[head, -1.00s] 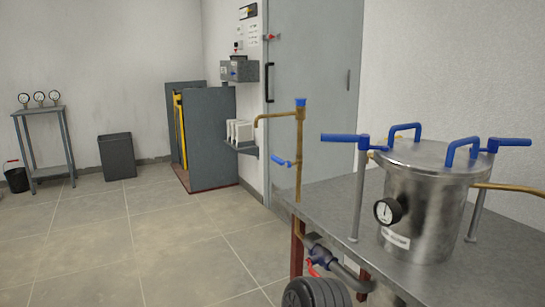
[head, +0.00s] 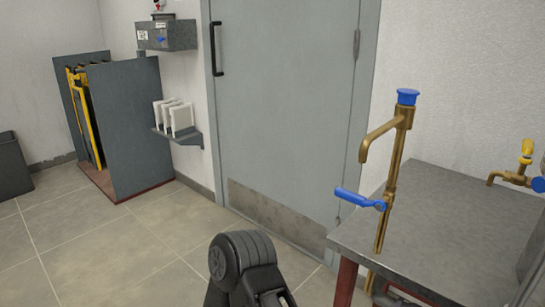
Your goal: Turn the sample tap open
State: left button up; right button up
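A brass standpipe (head: 397,160) with a downturned spout and a blue cap stands at the left edge of the grey bench. Its blue lever (head: 358,198) points left, roughly level. A smaller brass tap (head: 508,178) with a yellow handle (head: 527,150) and a blue part shows at the right edge, partly cut off. No label shows which of these is the sample tap. A black ridged part of my arm shows at the bottom centre, below and left of the standpipe. No fingertips of either gripper are visible.
The grey bench (head: 455,225) fills the right side. A closed grey door (head: 285,110) stands behind the standpipe. A small wall shelf (head: 177,136) with white plates and a grey partition (head: 122,120) stand at left. Tiled floor (head: 110,255) is open at lower left.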

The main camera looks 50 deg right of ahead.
aim_at(380, 206)
jog(key=i+l+z, duration=0.2)
jog(key=i, duration=0.35)
jog(key=i+z, duration=0.25)
jog(key=i, duration=0.35)
jog(key=i+z, duration=0.2)
jog(key=i, duration=0.35)
jog(key=i+j+z, duration=0.2)
jog(key=i, duration=0.4)
jog(key=i+j+z, duration=0.2)
jog(key=i, duration=0.35)
jog(key=z, duration=4.3)
